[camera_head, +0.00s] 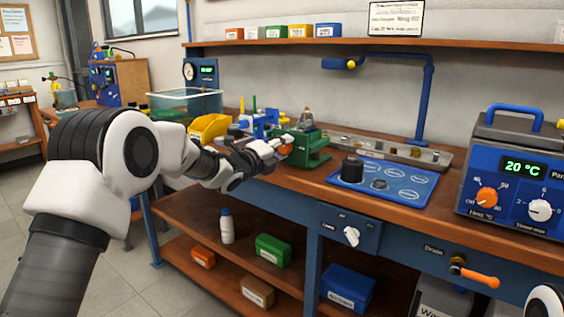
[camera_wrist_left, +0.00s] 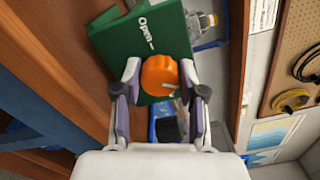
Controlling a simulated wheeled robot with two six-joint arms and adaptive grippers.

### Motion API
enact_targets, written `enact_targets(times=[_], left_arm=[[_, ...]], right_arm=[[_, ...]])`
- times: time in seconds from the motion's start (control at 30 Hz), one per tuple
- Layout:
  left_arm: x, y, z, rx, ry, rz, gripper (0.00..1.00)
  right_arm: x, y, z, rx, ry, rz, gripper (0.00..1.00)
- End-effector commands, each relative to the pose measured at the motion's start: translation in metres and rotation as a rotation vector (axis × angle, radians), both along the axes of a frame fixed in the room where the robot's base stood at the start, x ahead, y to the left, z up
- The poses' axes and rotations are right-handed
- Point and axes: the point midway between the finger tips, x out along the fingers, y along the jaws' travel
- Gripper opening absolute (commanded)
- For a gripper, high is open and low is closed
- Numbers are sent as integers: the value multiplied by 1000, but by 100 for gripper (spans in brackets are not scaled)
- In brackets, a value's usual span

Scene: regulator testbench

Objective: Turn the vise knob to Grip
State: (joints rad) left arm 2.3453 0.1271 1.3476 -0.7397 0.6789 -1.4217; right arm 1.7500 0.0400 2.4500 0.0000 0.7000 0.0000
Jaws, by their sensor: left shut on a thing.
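The green vise (camera_head: 309,152) stands on the bench near its front edge. Its orange knob (camera_wrist_left: 159,76) sits on the vise's green face (camera_wrist_left: 150,38), which bears the word "Open" in the left wrist view. A small white mark shows on the knob's lower right in that view. Other labels around the knob are hidden or out of view. My left gripper (camera_head: 277,144) reaches the vise from the left. In the left wrist view its two fingers (camera_wrist_left: 160,80) are shut on the knob, one on each side. My right gripper is not in view.
Right of the vise lies a blue mat (camera_head: 408,176) with a black cylinder (camera_head: 352,169). A heater box (camera_head: 512,172) stands at far right. A yellow bin (camera_head: 209,128) and a clear tank (camera_head: 186,103) are to the left. A selector panel (camera_head: 349,228) is on the bench front.

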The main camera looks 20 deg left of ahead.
Motion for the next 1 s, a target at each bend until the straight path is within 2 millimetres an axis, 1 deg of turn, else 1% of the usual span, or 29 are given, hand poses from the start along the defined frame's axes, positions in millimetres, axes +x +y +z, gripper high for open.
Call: enact_targets(times=[0.03, 0.5, 0.8, 1.0], left_arm=[[0, -1, -9, 43, -13, -2, 6], [0, -1, -10, 463, -164, -1, 6], [0, -1, -9, 717, -254, -2, 6], [0, -1, -8, 845, -300, -3, 6]], right_arm=[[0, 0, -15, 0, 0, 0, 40], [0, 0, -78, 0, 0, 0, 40], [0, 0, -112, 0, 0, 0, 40], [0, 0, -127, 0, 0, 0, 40]])
